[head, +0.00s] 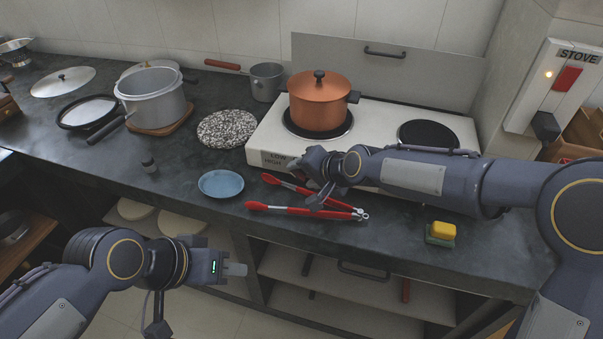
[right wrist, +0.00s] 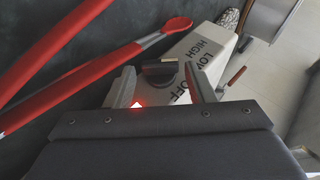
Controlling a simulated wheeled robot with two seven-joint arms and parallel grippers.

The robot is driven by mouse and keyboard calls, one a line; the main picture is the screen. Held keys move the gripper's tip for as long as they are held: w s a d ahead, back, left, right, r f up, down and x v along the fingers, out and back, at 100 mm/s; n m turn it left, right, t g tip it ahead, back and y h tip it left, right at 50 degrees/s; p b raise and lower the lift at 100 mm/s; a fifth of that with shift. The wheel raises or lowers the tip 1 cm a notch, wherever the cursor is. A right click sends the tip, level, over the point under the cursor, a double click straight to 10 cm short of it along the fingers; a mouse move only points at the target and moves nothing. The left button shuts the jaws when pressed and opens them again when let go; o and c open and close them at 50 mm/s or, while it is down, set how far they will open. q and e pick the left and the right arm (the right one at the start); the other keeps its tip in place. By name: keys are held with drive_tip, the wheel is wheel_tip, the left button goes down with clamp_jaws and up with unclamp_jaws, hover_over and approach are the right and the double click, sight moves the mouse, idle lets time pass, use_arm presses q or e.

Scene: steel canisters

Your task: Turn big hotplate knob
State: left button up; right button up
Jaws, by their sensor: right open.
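The white hotplate (head: 268,134) stands on the dark counter, with a copper pot (head: 319,100) on its larger left plate. In the right wrist view a dark knob (right wrist: 160,73) sits on the hotplate's front face beside the printed words HIGH, LOW and OFF. My right gripper (right wrist: 159,70) is open, with its fingers on either side of the knob; contact cannot be told. In the head view my right gripper (head: 318,170) is at the hotplate's front and hides the knob. My left gripper (head: 236,269) is away from it, low in front of the counter; its finger gap is unclear.
Red tongs (head: 290,209) lie on the counter just below my right gripper. A blue plate (head: 221,184) and a speckled round board (head: 227,128) are to the left. A yellow sponge (head: 444,229) lies under my right arm. The right plate (head: 428,134) is bare.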

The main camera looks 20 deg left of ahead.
drive_tip(key=shift+x, duration=0.9)
drive_tip(key=c, duration=0.7)
drive_tip(key=shift+r+p, duration=0.15)
drive_tip(key=shift+p, duration=0.2)
drive_tip(key=h+p, duration=0.1)
drive_tip(key=p, duration=0.2)
drive_tip(key=h+p, duration=0.2)
drive_tip(key=p, duration=0.1)
drive_tip(key=r+n+h+p, duration=0.1)
drive_tip(key=p, duration=0.2)
drive_tip(key=shift+a+p, duration=0.35)
drive_tip(key=h+p, duration=0.1)
drive_tip(key=h, duration=0.1)
drive_tip(key=shift+a+f+g+h+p, duration=0.1)
drive_tip(key=shift+f+g+h+p, duration=0.2)
drive_tip(key=shift+p, duration=0.1)
drive_tip(key=shift+a+n+h+p, duration=0.1)
drive_tip(key=shift+n+h+p, duration=0.35)
drive_tip(key=shift+h, duration=0.45)
drive_tip(key=shift+f, duration=0.1)
